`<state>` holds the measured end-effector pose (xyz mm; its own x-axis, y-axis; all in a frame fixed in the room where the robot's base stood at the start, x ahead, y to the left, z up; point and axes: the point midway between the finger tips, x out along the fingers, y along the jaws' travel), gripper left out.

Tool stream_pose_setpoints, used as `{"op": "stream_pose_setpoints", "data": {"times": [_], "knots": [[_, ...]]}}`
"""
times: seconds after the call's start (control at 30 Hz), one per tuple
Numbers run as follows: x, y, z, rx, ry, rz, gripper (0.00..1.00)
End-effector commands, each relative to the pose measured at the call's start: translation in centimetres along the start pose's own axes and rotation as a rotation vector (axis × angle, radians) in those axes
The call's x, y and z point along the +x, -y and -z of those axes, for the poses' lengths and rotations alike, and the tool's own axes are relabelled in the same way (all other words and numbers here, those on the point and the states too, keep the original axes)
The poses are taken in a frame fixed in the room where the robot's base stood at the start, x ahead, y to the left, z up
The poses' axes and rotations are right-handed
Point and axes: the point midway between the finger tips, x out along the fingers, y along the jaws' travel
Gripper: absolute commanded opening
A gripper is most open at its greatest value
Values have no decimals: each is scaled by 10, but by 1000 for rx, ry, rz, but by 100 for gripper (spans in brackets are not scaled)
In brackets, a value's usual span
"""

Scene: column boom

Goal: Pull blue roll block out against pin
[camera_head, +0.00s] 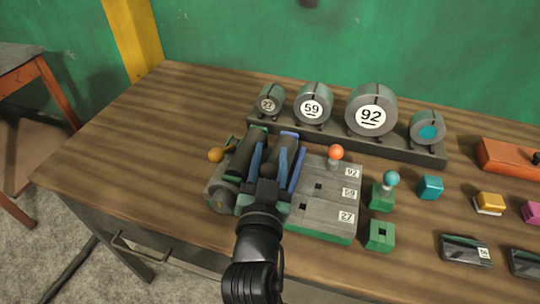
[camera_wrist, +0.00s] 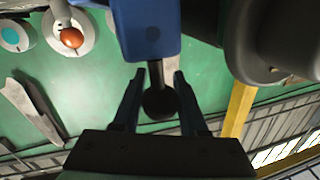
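The blue roll block (camera_wrist: 152,30) is at the top of the wrist view, with a dark stem and round black knob (camera_wrist: 158,104) pointing toward my gripper. My gripper (camera_wrist: 160,80) is open, its two fingers on either side of the stem and knob, with a visible gap on each side. In the head view, blue parts (camera_head: 289,136) show between the dark rolls of the grey and green fixture (camera_head: 308,216), where my gripper (camera_head: 268,182) is low over the front. My arm hides part of the block and the knob there. I cannot make out which part is the pin.
An orange ball-topped peg (camera_head: 336,153) stands in the numbered plate, right of my gripper. A rack (camera_head: 345,140) of numbered rolls stands behind. A teal-ball peg (camera_head: 391,178), a green socket block (camera_head: 379,235) and small blocks lie right. The table's left side is clear.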

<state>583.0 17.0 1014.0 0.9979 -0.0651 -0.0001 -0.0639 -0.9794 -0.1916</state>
Motion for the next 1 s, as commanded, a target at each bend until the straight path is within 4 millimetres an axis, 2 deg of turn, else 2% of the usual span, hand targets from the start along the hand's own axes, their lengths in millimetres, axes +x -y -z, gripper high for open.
{"op": "stream_pose_setpoints", "data": {"times": [0.03,0.1,0.13,1.0], "knots": [[0,0,0,0,0,0,15],[0,0,0,0,0,0,3],[0,0,0,0,0,0,0],[0,0,0,0,1,0,0]]}}
